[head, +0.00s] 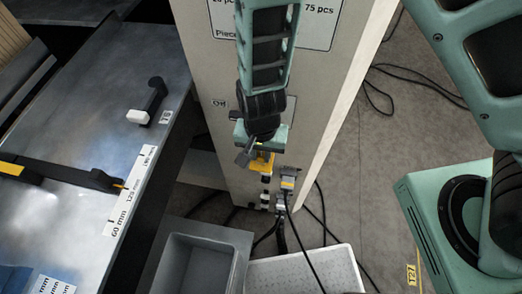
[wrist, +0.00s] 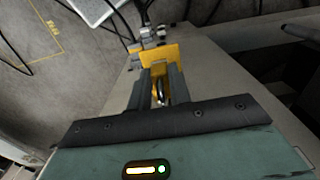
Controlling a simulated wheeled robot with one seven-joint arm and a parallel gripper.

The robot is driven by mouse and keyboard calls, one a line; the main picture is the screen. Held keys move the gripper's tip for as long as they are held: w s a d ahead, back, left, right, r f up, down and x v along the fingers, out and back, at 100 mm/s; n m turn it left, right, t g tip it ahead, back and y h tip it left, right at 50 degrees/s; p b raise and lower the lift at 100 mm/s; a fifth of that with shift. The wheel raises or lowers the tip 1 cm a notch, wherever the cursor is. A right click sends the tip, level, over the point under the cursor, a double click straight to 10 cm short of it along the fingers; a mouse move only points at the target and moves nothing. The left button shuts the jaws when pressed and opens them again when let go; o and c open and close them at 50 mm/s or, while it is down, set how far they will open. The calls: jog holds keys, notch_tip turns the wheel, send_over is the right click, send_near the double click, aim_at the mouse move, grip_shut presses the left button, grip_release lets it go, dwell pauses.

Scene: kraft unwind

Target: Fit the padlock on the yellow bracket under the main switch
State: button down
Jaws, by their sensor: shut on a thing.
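The yellow bracket (head: 262,164) is on the front of the pale cabinet, just below my gripper (head: 256,148). In the wrist view the yellow bracket (wrist: 162,56) stands just past the fingertips. My gripper (wrist: 160,88) is shut on the padlock; its curved metal shackle (wrist: 161,93) shows between the fingers, and its body is mostly hidden. The shackle points toward the bracket area, but I cannot tell whether it passes through or touches the bracket. The main switch is not clearly visible; my arm and gripper cover that part of the cabinet.
Grey connectors (head: 288,180) and a black cable sit just below and right of the bracket. A grey bin (head: 190,262) and a white speckled box top (head: 310,270) stand below. A metal table (head: 90,110) is at left. Cables lie on the floor at right.

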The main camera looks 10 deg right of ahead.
jog(key=shift+f, duration=0.5)
dwell(1.2)
jog(key=c, duration=1.2)
grip_release()
